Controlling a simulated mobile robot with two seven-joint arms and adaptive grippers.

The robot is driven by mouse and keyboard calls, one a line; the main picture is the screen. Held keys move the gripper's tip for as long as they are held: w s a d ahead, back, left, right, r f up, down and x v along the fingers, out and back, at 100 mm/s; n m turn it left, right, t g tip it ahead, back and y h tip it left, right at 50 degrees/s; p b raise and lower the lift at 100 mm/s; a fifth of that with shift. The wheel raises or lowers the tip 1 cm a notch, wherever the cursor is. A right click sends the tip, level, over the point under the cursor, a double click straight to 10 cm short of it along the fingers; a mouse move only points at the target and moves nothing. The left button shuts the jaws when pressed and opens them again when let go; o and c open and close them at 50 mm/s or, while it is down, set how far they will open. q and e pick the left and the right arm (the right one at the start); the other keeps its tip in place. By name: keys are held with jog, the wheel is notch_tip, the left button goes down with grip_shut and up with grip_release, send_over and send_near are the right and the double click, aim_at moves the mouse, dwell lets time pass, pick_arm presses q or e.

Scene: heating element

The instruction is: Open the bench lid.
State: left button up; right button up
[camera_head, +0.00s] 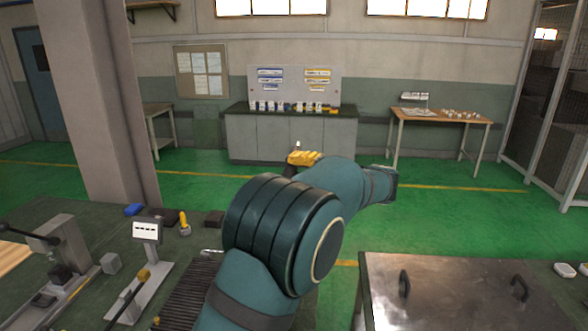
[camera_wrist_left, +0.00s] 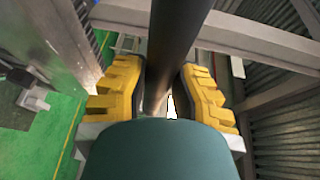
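The bench lid (camera_head: 460,305) is a scuffed metal sheet at the lower right of the head view. It lies flat on its bench and bears two dark handles, a left one (camera_head: 404,283) and a right one (camera_head: 519,288). My left gripper (camera_head: 303,158) shows only as yellow fingers behind my teal arm, left of the lid and well away from the handles. In the left wrist view its yellow fingers (camera_wrist_left: 162,92) are apart. A dark bar (camera_wrist_left: 180,30) runs through the view between them; I cannot tell whether it is touched. My right gripper is not in view.
A cluttered workbench (camera_head: 90,285) with small tools and fixtures stands at the lower left. A concrete pillar (camera_head: 97,100) rises behind it. A cabinet (camera_head: 290,137) and a wooden table (camera_head: 440,115) stand far back. Green floor (camera_head: 450,215) lies open beyond the lid.

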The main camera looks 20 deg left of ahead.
pick_arm(q)
jog(key=o, duration=0.5)
jog(key=shift+d+f, duration=0.15)
jog(key=d, duration=0.4)
jog(key=s+d, duration=0.1)
jog(key=d, duration=0.3)
jog(key=s+d, duration=0.1)
jog(key=d, duration=0.3)
jog(key=shift+r, duration=0.35)
jog(key=shift+a, duration=0.1)
